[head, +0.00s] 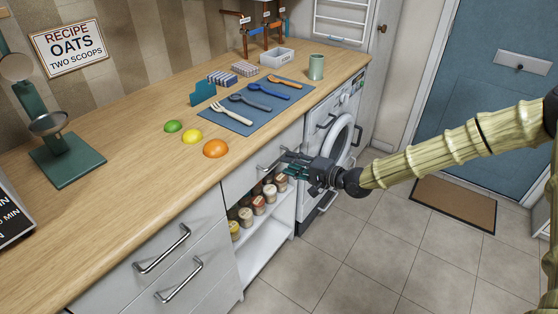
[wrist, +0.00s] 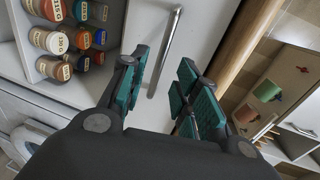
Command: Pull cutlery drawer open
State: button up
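The drawer (head: 240,182) above the open spice shelf is shut, its front level with the cabinet. No label on it is readable. Its bar handle (head: 268,160) runs across the front; in the wrist view the handle (wrist: 168,45) stands nearly upright. My gripper (head: 288,165) is at the right end of this handle, in front of the drawer. In the wrist view my gripper (wrist: 164,68) has its teal fingers apart, with the handle's lower end showing in the gap between them. I cannot tell how deep the bar lies between the pads.
Spice jars (head: 258,205) stand on the shelf below. Two more handled drawers (head: 165,255) are at the left. A washing machine (head: 338,140) is at the right. A blue mat (head: 238,123) with utensils lies on the counter (head: 110,180). The tiled floor in front is clear.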

aim_at(278, 160)
jog(key=shift+x, duration=2.8)
jog(key=shift+c, duration=0.4)
grip_shut()
